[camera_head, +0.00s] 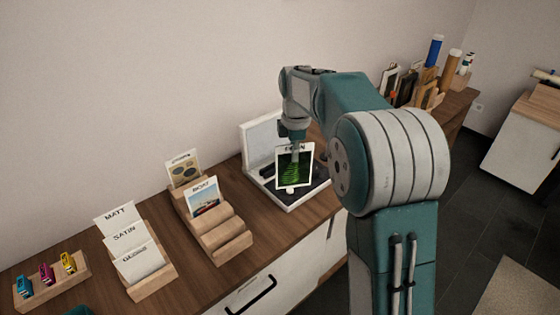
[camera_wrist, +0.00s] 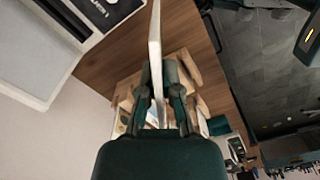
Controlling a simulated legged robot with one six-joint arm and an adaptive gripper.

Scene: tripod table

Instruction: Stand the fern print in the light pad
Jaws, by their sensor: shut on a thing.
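The fern print (camera_head: 294,170) is a white-bordered card with a green fern picture on black. My gripper (camera_head: 295,152) is shut on its top edge, partly covering its label. The print hangs upright, facing the head camera. In the wrist view it shows edge-on as a pale strip (camera_wrist: 155,45) between the fingers (camera_wrist: 159,95). A white unit with an upright back panel (camera_head: 262,134) and a dark-topped base (camera_head: 316,193) appears to be the light pad. The print is in front of or over this base; I cannot tell whether its lower edge touches it.
A stepped wooden rack (camera_head: 228,238) holds a boat print (camera_head: 203,197) and another card (camera_head: 184,168). Left of it are a card holder (camera_head: 152,281) labelled matt, satin and gloss, and a block with small coloured items (camera_head: 47,274). Frames and tubes (camera_head: 425,85) stand at the back right.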

